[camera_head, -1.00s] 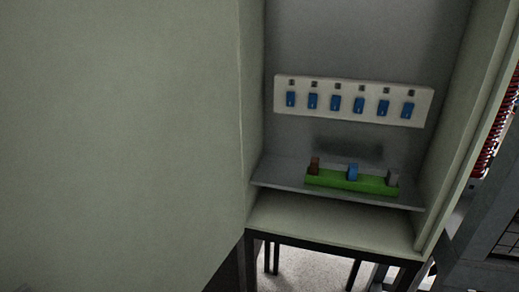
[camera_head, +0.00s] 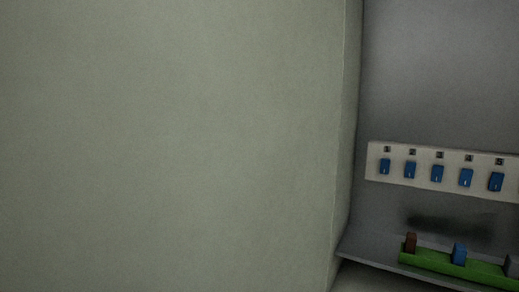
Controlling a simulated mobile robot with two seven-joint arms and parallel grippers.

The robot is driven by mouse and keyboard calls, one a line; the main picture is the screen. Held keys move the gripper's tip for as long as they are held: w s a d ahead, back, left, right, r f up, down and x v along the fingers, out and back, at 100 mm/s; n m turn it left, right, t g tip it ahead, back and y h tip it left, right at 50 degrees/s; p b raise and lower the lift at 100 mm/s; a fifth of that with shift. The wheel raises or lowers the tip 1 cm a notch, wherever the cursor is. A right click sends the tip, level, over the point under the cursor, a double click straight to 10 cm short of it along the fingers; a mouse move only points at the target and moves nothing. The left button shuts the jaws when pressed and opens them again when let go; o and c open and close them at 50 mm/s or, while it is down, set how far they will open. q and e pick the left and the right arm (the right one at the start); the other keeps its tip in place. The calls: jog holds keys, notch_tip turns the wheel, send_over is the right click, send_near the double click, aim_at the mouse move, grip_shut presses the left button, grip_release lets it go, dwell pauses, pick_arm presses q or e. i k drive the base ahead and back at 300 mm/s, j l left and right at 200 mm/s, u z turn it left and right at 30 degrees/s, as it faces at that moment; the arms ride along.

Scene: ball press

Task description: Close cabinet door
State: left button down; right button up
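A large, plain pale grey-green panel (camera_head: 165,145) fills the left and middle of the head view. It looks like the open cabinet door, but I cannot tell it from a side wall for sure. To its right is the open cabinet interior, with a grey back wall (camera_head: 440,75). Neither of my grippers is in view.
Inside the cabinet, a white strip (camera_head: 400,182) with several blue switches is on the back wall. Below it, a green block (camera_head: 440,265) with a brown, a blue and a grey piece sits on a grey shelf (camera_head: 365,256). No floor shows.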

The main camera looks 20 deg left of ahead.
aim_at(146, 145)
jog(key=j+z, duration=0.25)
jog(key=j, duration=0.2)
jog(key=k+j+z, duration=0.2)
jog(key=j, duration=0.2)
jog(key=j+z, duration=0.25)
jog(key=j, duration=0.2)
jog(key=k+j+z, duration=0.2)
jog(key=j, duration=0.2)
jog(key=i, duration=0.1)
